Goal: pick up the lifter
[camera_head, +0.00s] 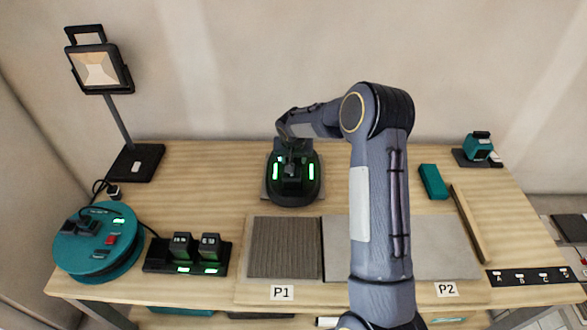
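The lifter (280,192) appears to be the dark rounded device with two lit green strips, at the back middle of the table. It rests on a grey plate or tile partly hidden beneath it. My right arm comes in from the bottom and bends left over the table. My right gripper (291,158) points down at the top of the lifter, over its handle area. The fingers are small, dark and merged with the lifter, so whether they are closed on it cannot be told. My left gripper is not in view.
A brown ribbed tile (284,247) lies at P1 and a grey slab (445,248) at P2, partly hidden by my arm. A teal cable reel (97,243), battery charger (187,254) and work lamp (100,70) stand left. A teal block (433,181) and wooden strip (468,222) lie right.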

